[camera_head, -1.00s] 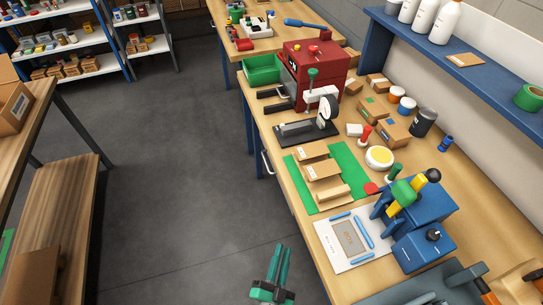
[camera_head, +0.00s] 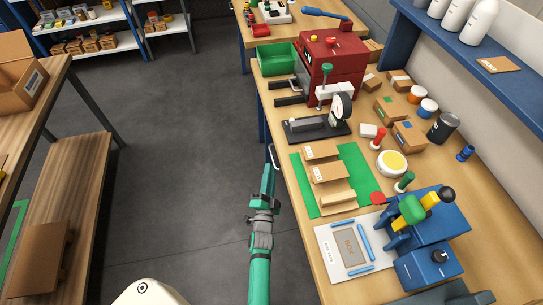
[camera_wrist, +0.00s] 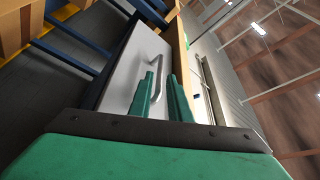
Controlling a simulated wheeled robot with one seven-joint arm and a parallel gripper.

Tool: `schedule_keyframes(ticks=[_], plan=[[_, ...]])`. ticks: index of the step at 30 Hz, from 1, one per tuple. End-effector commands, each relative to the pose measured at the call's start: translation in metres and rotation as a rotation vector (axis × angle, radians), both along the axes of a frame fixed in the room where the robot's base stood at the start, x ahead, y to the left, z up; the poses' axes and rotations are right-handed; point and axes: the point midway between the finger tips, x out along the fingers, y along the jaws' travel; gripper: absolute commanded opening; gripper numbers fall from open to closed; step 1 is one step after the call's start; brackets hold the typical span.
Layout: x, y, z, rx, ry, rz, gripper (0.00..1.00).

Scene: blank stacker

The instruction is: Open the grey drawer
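The grey drawer (camera_wrist: 122,68) shows its pale front plate under the bench edge in the wrist view. Its metal bar handle (camera_wrist: 161,75) stands out from the plate; the handle (camera_head: 272,157) also shows at the bench's left side in the head view. My gripper (camera_wrist: 163,85) is open, and the handle appears in the gap between its two green fingers. I cannot tell whether the fingers touch the handle. In the head view my gripper (camera_head: 268,172) is just below the handle, beside the bench. The drawer front looks closed against the bench.
The workbench (camera_head: 283,177) carries a green mat (camera_head: 355,160) with cardboard boxes, a red machine (camera_head: 335,62) and a blue press (camera_head: 430,220). Blue bench legs (camera_wrist: 75,40) stand beside the drawer. The floor to the left is clear, up to a wooden table (camera_head: 75,165).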

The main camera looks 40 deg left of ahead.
Motion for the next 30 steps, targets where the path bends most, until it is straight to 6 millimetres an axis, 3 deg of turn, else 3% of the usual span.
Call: schedule_keyframes(ticks=[3, 10, 25, 27, 30], plan=[[0.02, 0.01, 0.006, 0.002, -0.003, -0.002, 0.17], [0.046, 0.028, 0.012, 0.0, -0.002, 0.003, 0.17], [0.057, 0.036, 0.015, -0.001, 0.0, 0.004, 0.17], [0.057, 0.035, 0.015, -0.001, -0.001, 0.004, 0.0], [0.057, 0.035, 0.015, -0.001, -0.001, 0.004, 0.0]])
